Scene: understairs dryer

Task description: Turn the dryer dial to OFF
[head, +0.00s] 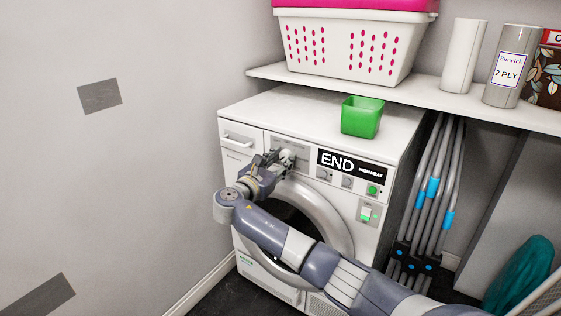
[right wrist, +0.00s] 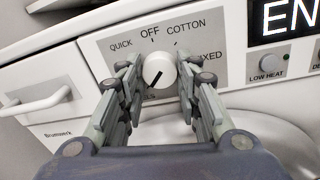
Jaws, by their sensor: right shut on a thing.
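The white round dial (right wrist: 160,70) sits on a grey label panel (right wrist: 97,58) on the dryer (head: 232,139). QUICK, OFF, COTTON and a partly covered MIXED are printed around it, with OFF at the top. Its dark mark slants toward the lower left, away from OFF. The label below the dial is mostly hidden. My right gripper (right wrist: 158,92) is shut on the dial, one finger on each side. In the head view the dial (head: 287,156) shows just past my right gripper (head: 275,161). My left gripper is not in view.
The dryer's display (head: 352,164) reads END and HIGH HEAT, with small buttons below it. A green box (head: 361,117) stands on top of the dryer. A shelf above holds a white basket (head: 345,52) and rolls. A drawer handle (right wrist: 35,103) lies left of the dial.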

